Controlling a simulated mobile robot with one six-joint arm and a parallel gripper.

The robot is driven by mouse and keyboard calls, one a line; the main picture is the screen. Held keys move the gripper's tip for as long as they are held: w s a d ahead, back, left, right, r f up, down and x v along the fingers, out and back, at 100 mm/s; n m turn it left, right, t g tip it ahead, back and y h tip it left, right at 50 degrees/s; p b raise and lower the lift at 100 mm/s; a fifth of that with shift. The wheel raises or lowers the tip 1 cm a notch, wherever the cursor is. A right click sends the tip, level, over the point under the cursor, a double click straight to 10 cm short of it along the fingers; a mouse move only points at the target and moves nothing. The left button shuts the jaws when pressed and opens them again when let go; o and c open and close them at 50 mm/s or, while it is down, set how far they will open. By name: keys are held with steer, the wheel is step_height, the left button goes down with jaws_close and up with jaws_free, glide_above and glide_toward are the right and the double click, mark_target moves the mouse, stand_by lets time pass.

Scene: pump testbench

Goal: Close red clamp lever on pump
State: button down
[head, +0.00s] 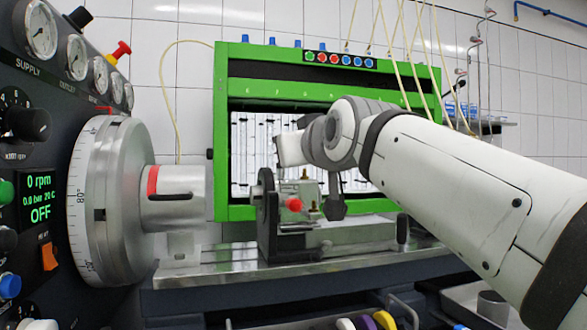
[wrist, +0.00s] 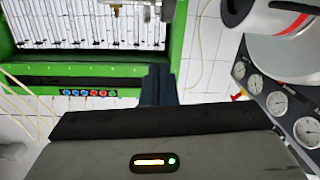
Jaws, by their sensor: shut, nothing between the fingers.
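The pump (head: 312,238) sits on the metal bench in the middle of the head view. The red knob of the clamp lever (head: 293,204) is on its near side; the rest of the lever is hard to make out. My gripper (head: 335,208) hangs from the wrist, fingers down, just right of the red knob in the picture. I cannot tell whether it touches the pump. In the wrist view my dark gripper fingers (wrist: 158,84) are together with nothing between them. A brass and metal part of the pump (wrist: 142,5) shows at the top edge there; no red knob is visible.
A large graduated dial and drive shaft (head: 105,200) stand left of the pump, beside a panel with gauges. A green-framed cabinet (head: 221,150) stands behind. Thin hoses hang above my arm. Metal bench top (head: 215,273) is clear at the front left.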

steer(key=shift+r, duration=1.25)
steer(key=shift+p, duration=0.35)
steer(key=s+d+f+m+g+h+p, duration=0.35)
steer(key=d+f+g+p, duration=0.35)
steer(key=f+p, duration=0.7)
steer(key=s+d+f+m+g+h+p, duration=0.1)
steer(key=s+d+f+g+p, duration=0.2)
steer(key=s+p, duration=0.4)
steer(key=s+d+f+g+h+p, duration=0.1)
steer(key=s+d+f+g+p, duration=0.2)
steer(key=s+p, duration=0.5)
steer(key=shift+s+f+m+g+p, duration=0.3)
steer(key=shift+s+f+m+g, duration=0.1)
steer(key=shift+s+f, duration=0.35)
steer(key=shift+r, duration=0.1)
